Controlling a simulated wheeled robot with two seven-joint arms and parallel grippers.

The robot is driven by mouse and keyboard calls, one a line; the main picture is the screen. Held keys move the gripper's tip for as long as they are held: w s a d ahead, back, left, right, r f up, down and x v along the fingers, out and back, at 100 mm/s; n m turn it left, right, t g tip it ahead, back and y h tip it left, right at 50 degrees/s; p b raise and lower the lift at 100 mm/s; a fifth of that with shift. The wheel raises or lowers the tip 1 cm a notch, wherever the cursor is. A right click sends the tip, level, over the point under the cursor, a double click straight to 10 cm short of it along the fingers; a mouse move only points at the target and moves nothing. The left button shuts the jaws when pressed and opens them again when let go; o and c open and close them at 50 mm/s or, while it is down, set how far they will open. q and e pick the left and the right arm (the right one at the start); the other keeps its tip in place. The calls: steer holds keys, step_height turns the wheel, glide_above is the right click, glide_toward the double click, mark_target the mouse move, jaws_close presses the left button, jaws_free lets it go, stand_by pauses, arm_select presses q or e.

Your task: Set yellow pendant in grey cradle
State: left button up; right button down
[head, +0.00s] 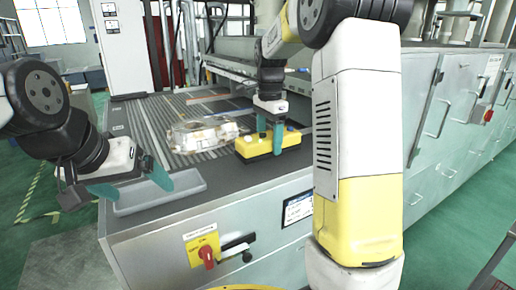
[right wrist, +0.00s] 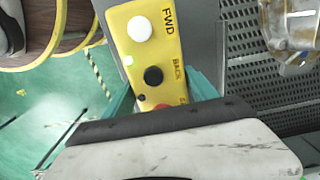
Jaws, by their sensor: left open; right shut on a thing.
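The yellow pendant (head: 256,146) is between the teal fingers of my right gripper (head: 270,136), which is shut on it. It is at the front right of the machine top, and I cannot tell whether it touches the surface. In the right wrist view the pendant (right wrist: 143,52) shows white, black and partly hidden red buttons, with FWD and BACK lettering. The grey cradle (head: 186,188) is a shallow tray at the front left of the machine top, left of the pendant and apart from it. My left gripper (head: 133,184) is open and empty, its fingers at the cradle's left part.
The front panel (head: 220,245) carries a red rotary switch (head: 208,255). Bare surface lies between cradle and pendant.

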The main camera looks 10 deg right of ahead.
steer(key=shift+w+a+f, duration=0.1)
steer(key=shift+w+a, duration=0.05)
steer(key=shift+w, duration=0.55)
steer(key=shift+f, duration=1.7)
steer(key=shift+f, duration=0.15)
steer(key=shift+c, duration=1.2)
jaws_free()
